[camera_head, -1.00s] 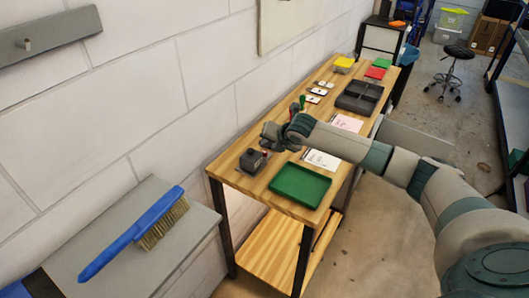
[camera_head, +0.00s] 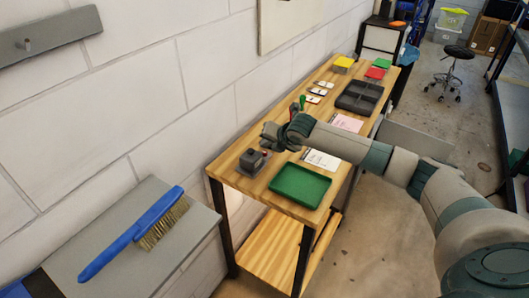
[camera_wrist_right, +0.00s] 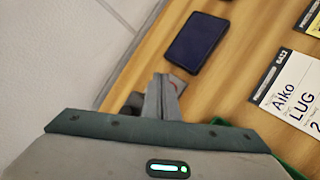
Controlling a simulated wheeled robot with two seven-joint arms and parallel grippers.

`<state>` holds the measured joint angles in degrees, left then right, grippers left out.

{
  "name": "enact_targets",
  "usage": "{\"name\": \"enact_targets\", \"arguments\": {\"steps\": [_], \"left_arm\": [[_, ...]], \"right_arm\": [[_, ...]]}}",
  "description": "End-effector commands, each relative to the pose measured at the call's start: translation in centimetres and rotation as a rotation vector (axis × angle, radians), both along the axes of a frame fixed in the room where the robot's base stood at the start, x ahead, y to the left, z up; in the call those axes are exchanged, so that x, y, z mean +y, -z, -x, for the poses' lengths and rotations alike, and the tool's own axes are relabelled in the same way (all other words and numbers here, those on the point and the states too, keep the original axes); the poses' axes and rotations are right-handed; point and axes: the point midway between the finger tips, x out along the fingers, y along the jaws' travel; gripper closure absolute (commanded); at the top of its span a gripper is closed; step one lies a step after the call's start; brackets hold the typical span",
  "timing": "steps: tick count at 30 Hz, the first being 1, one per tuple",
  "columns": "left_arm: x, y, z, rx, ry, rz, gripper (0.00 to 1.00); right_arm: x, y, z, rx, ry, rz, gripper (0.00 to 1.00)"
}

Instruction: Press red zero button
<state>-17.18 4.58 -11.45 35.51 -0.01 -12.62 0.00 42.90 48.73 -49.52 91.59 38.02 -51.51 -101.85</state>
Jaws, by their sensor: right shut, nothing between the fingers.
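My right gripper (camera_head: 267,133) is over the far left part of the wooden bench, near the wall, with its fingers shut and empty. In the right wrist view the fingers (camera_wrist_right: 164,94) point at the bench top. A small dark device (camera_head: 252,160) stands on the bench's near left corner, just in front of the gripper. No red button can be made out on it. My left gripper is out of view.
A green tray (camera_head: 300,186) and white card (camera_head: 322,160) lie to the right on the bench (camera_head: 232,172). A dark blue pad (camera_wrist_right: 196,41) lies beyond the fingers. A dark divided tray (camera_head: 360,97) stands farther back. The wall runs close along the left.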

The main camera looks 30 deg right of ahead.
Motion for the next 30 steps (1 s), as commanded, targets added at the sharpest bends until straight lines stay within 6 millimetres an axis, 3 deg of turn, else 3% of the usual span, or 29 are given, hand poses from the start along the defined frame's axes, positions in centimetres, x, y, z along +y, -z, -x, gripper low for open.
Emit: {"name": "enact_targets", "arguments": {"steps": [30], "left_arm": [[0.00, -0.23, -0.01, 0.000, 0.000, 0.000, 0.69]], "right_arm": [[0.00, 0.90, 0.02, 0.000, 0.000, 0.000, 1.00]]}}
